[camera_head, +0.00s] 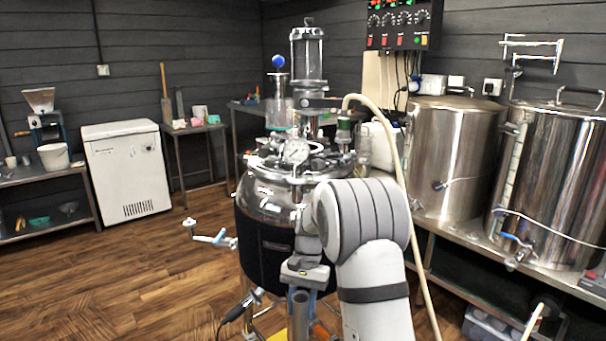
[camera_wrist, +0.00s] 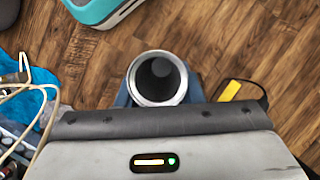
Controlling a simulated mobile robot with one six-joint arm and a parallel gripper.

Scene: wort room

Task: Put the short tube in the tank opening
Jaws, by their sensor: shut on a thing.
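A short grey tube (camera_head: 300,318) is held low in front of the tank. In the wrist view its round, hollow open end (camera_wrist: 158,78) faces the camera. My gripper (camera_head: 300,298) is shut on the tube, with blue fingers (camera_wrist: 160,97) on both sides of it. The steel tank (camera_head: 262,202) with a dark jacket stands just behind my arm. Its lid carries a gauge (camera_head: 297,151), clamps and a tall glass column. The tube is below the lid level and apart from it. I cannot make out the tank opening among the fittings, and my arm hides part of the tank.
Two large steel kettles (camera_head: 452,150) stand on a bench at the right. A pale hose (camera_head: 403,185) runs down beside my arm. A valve arm (camera_head: 212,238) sticks out left of the tank. A white cabinet (camera_head: 128,170) stands farther left. The wooden floor at left is clear.

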